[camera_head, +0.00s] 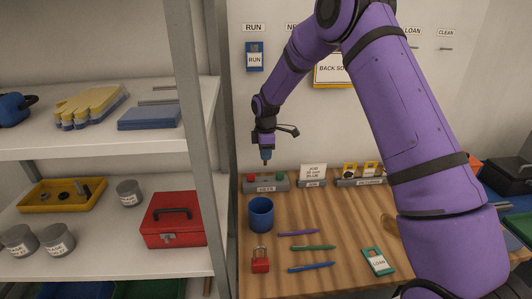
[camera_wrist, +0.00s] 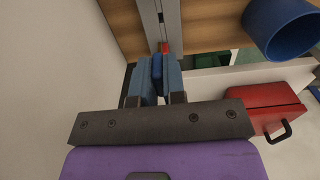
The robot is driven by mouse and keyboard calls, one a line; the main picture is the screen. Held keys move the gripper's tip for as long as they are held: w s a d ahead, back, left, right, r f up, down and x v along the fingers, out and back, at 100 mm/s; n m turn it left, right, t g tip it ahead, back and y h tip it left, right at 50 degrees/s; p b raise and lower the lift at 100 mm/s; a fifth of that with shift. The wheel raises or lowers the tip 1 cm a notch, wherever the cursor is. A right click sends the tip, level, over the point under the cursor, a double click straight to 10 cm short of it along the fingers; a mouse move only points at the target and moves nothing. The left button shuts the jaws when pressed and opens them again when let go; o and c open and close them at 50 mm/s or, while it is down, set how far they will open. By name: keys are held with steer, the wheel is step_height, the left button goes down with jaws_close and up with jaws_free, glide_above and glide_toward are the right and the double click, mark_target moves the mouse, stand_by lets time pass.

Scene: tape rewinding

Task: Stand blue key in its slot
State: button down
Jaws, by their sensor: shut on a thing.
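My gripper (camera_head: 265,160) points down above the grey rack labelled KEYS (camera_head: 266,188) at the back left of the wooden table. In the wrist view my gripper (camera_wrist: 158,72) is shut on the blue key (camera_wrist: 157,68), a thin blue piece between its two blue-grey fingers. In the head view the fingers hide most of it. The rack holds a red key (camera_head: 251,178) and a green key (camera_head: 279,177). The rack's grey body (camera_wrist: 170,20) shows beyond the fingertips in the wrist view, with a bit of red (camera_wrist: 165,47). Whether the blue key touches the rack cannot be told.
A blue cup (camera_head: 261,214) stands in front of the rack. A red padlock (camera_head: 260,262), several pens (camera_head: 313,247) and a LOAN tag (camera_head: 377,262) lie nearer. A JOB sign (camera_head: 312,175) stands right of the rack. A shelf post (camera_head: 205,130) rises close on the left.

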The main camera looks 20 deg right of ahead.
steer(key=shift+f, duration=2.95)
steer(key=shift+f, duration=1.75)
stand_by(1.3)
steer(key=c, duration=0.6)
jaws_free()
steer(key=shift+c, duration=0.2)
steer(key=shift+r, duration=4.05)
